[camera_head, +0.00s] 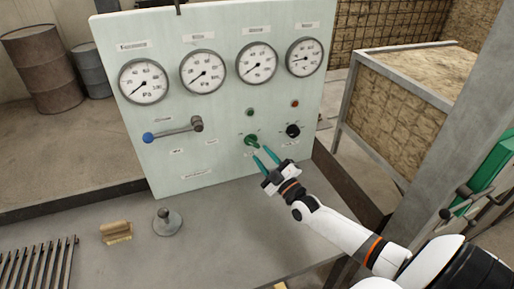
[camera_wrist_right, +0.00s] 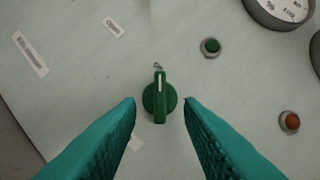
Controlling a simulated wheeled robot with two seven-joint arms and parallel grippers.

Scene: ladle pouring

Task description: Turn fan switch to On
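The control panel (camera_head: 215,120) is pale green and stands upright on the table. A green rotary switch (camera_head: 251,140) sits low on it, right of centre. The fan label cannot be read, so I cannot tell if this is the fan switch. In the right wrist view the switch (camera_wrist_right: 159,97) has its ridge upright in the picture. My right gripper (camera_head: 266,157) is open, its teal fingers pointing at the green switch from below right. In the right wrist view the fingers of the right gripper (camera_wrist_right: 160,103) lie either side of the switch, apart from it. My left gripper is out of view.
A black knob (camera_head: 292,131) is right of the green switch. A green light (camera_head: 250,112) and a red light (camera_head: 295,104) sit above. A lever with a blue ball (camera_head: 148,137) is at left. A brush (camera_head: 116,232) and a metal stand (camera_head: 167,223) are on the table.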

